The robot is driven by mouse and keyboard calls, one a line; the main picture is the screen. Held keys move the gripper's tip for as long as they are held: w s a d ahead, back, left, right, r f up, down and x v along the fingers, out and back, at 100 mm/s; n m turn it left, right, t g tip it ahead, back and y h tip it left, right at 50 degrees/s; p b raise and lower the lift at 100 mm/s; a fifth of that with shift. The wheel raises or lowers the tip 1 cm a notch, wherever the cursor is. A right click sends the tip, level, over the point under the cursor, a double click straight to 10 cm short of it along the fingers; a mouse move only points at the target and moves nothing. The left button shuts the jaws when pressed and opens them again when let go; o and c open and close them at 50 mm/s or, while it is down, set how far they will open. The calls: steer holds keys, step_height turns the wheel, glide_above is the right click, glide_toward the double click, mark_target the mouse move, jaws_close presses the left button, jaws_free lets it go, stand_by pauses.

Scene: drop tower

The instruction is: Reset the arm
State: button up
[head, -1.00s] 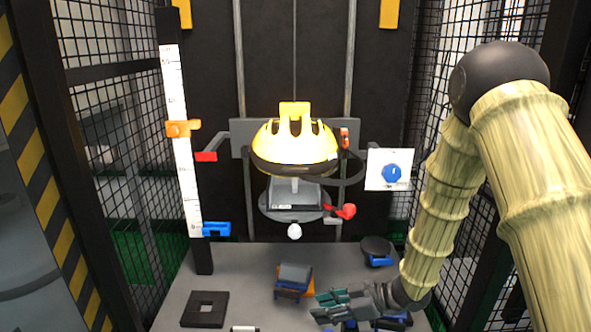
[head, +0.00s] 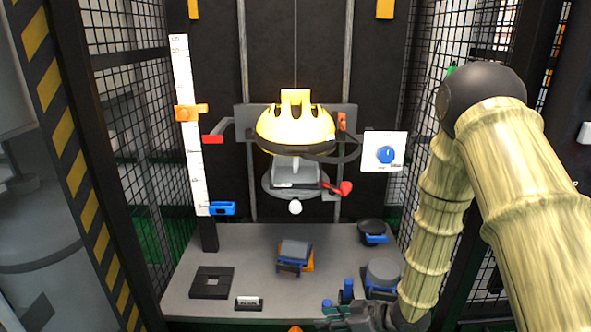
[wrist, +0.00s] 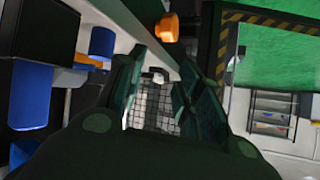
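My gripper (wrist: 150,85) shows in the wrist view with its two dark green fingers apart and nothing between them. In the head view my gripper (head: 345,318) is low at the bottom edge, in front of the bench, and partly cut off by the frame. My arm comes down from the right side of the head view. A blue post (head: 347,290) stands just behind the gripper. It cannot be told whether they touch.
A yellow helmet (head: 296,128) sits on the drop carriage above the grey bench (head: 235,255). A ruler post (head: 192,130) stands left and a blue dial (head: 386,154) right. Blocks, a black square plate (head: 212,282) and a round grey weight (head: 383,273) lie on the bench. Mesh walls flank it.

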steer(key=s+d+f+m+h, duration=0.3)
steer(key=s+f+m, duration=0.1)
steer(key=s+f, duration=0.35)
steer(key=s+d+f+m+h, duration=0.2)
steer(key=s+d+f+m, duration=0.15)
steer(key=s+f, duration=0.4)
steer(key=s+d+f+m+g+h, duration=0.2)
steer(key=s+d+f+g+h, duration=0.15)
steer(key=s, duration=0.65)
steer(key=s+d+f+m+g+h, duration=0.2)
steer(key=s+d+m, duration=0.15)
steer(key=s, duration=0.55)
step_height(320, 180, up, 22)
steer(key=n+p, duration=0.1)
steer(key=p, duration=2)
steer(key=shift+w+f, duration=0.2)
steer(key=shift+f, duration=0.05)
steer(key=shift+t+y, duration=0.25)
